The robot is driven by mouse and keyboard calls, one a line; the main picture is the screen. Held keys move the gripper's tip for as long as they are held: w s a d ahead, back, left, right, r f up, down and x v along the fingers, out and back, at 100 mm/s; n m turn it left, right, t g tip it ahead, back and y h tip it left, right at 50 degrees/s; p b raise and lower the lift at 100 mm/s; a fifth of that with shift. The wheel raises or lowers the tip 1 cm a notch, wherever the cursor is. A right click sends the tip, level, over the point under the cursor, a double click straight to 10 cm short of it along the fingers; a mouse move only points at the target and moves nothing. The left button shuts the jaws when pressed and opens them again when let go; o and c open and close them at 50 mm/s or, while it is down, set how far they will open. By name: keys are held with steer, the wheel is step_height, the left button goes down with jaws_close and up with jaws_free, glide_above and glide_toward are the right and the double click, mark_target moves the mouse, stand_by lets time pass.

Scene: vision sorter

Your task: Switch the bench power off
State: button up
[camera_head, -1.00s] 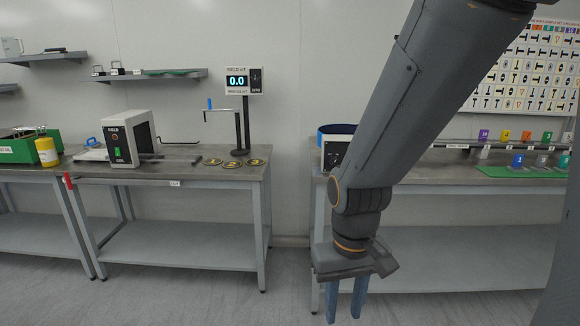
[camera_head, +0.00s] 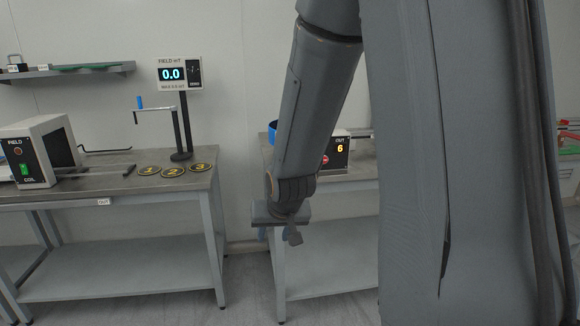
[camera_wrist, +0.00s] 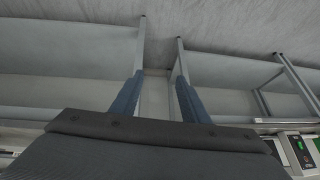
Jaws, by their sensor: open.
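No part marked as bench power is readable. The grey FIELD COIL box (camera_head: 62,128) stands on the left bench, with a green switch (camera_head: 25,170) and a small orange-red spot above it on its dark front. On the right bench, a box marked OUT (camera_head: 340,150) shows an orange 6 and a red round part (camera_head: 325,159), partly hidden by my arm. My gripper (camera_head: 278,236) hangs low in front of the right bench's left end, away from both boxes. In the wrist view my gripper (camera_wrist: 160,82) has its blue fingers apart with nothing between them.
The field display (camera_head: 172,74) reads 0.0 on a post on the left bench (camera_head: 95,195). A crank arm with a blue knob (camera_head: 140,102) and three numbered discs (camera_head: 173,170) are near it. A floor gap lies between the benches. Green-lit parts (camera_wrist: 302,150) show in the wrist view.

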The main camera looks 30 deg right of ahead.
steer(key=w+d+r+m+t+h, duration=0.1)
steer(key=w+d+r+m+t, duration=0.1)
steer(key=w+d, duration=0.4)
steer(key=w+d+r+m+t+h+b, duration=0.1)
steer(key=w+d+t, duration=0.4)
steer(key=w, duration=0.6)
steer(key=w+d+r+m+t+h, duration=0.2)
steer(key=w+d+r+t, duration=0.1)
steer(key=w+d, duration=0.4)
steer(key=shift+w+d+r+m+t+b, duration=0.35)
steer(key=shift+w+t, duration=0.25)
steer(key=shift+w, duration=0.45)
steer(key=shift+f, duration=0.1)
steer(key=c, duration=1)
